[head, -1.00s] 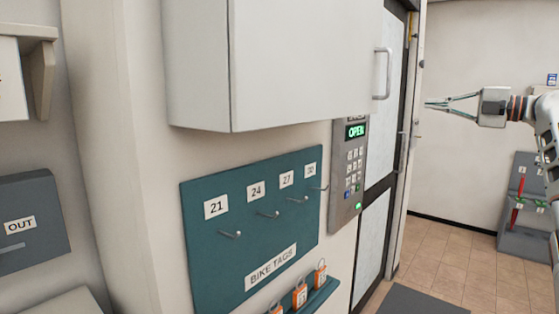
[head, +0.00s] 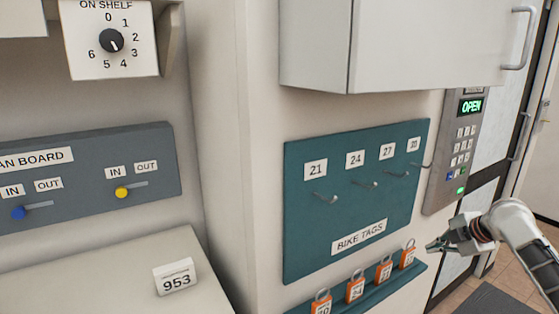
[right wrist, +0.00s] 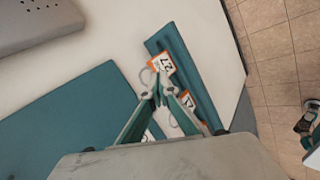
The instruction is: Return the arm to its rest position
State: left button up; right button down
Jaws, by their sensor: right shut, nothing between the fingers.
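My right gripper (head: 436,246) is at the lower right of the head view, just right of the last tags on the small teal shelf (head: 418,273). It is shut and empty. In the right wrist view its fingertips (right wrist: 164,88) meet, overlapping an orange tag marked 27 (right wrist: 161,65) in the picture; I cannot tell whether they touch it. My right arm (head: 510,228) comes in from the right edge.
The teal bike tags board (head: 340,205) has several empty hooks. Orange tags (head: 356,288) stand on the shelf below it. A grey cabinet (head: 400,45) overhangs above, and a keypad (head: 456,150) reads OPEN. A 953 card (head: 175,277) stands on the ledge at left.

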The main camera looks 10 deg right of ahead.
jog(key=s+a+f+m+g+h, duration=0.1)
jog(key=s+a+f, duration=0.5)
jog(key=a+f, duration=0.15)
jog(key=s+a+f+m+h, duration=0.1)
jog(key=s+a+f+m, duration=0.1)
jog(key=s+a+f, duration=0.55)
jog(key=s+a+m+h, duration=0.2)
jog(key=s+a+m, duration=0.15)
jog(key=s, duration=0.45)
jog(key=s+a+m+h, duration=0.2)
jog(key=s+m, duration=0.2)
jog(key=s, duration=0.4)
jog(key=w+a+f+m+t+y, duration=0.1)
jog(key=a+f+m+t+y, duration=0.2)
jog(key=a+f+y, duration=0.4)
jog(key=shift+w+a+f+t+y, duration=0.25)
jog(key=shift+a+f+t, duration=0.25)
jog(key=shift+a+f, duration=3.2)
jog(key=shift+a+r, duration=0.3)
jog(key=shift+r, duration=0.05)
